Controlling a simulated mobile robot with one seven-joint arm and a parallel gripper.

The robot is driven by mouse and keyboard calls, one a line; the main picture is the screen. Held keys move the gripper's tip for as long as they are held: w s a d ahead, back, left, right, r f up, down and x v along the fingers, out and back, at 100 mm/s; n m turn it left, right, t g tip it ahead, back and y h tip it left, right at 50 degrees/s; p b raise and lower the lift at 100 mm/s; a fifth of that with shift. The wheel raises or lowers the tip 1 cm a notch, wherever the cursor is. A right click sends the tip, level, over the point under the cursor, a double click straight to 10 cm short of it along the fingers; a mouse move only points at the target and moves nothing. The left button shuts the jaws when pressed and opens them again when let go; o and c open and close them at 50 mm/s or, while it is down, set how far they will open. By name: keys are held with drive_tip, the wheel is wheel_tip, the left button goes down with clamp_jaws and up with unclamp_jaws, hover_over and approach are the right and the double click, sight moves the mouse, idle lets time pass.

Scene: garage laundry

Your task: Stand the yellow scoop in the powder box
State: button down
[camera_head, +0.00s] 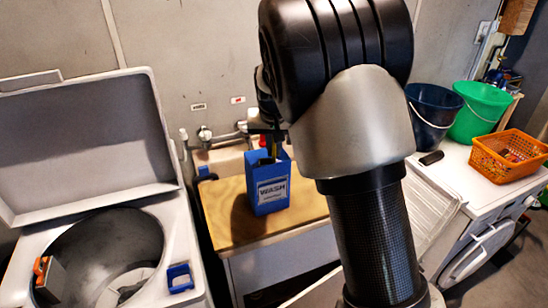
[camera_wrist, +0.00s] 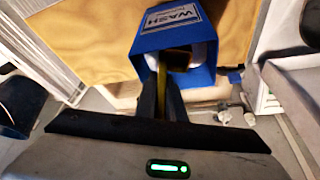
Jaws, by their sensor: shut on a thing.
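The blue powder box (camera_head: 268,188), labelled WASH, stands upright on the wooden top with its mouth up. It also shows in the wrist view (camera_wrist: 152,42). My gripper (camera_head: 270,146) is just above the box's mouth, pointing down. In the wrist view my gripper (camera_wrist: 162,105) is shut on the yellow scoop (camera_wrist: 161,80), whose thin yellow handle shows between the fingers. The scoop's lower end reaches to the box's mouth. A dark brown patch (camera_wrist: 179,61) shows in the mouth; I cannot tell whether it is the bowl or powder. Whether the scoop touches the box is unclear.
The wooden top (camera_head: 231,218) is clear around the box. A wall pipe with taps (camera_head: 206,134) runs behind it. An open-lidded washer (camera_head: 108,240) stands at left. At right are an orange basket (camera_head: 497,170), a green bucket (camera_head: 470,122) and a dark blue bucket (camera_head: 428,124).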

sight(274, 158)
drive_tip(key=shift+f, duration=1.65)
drive_tip(key=shift+f, duration=0.2)
drive_tip(key=c, duration=2.1)
unclamp_jaws()
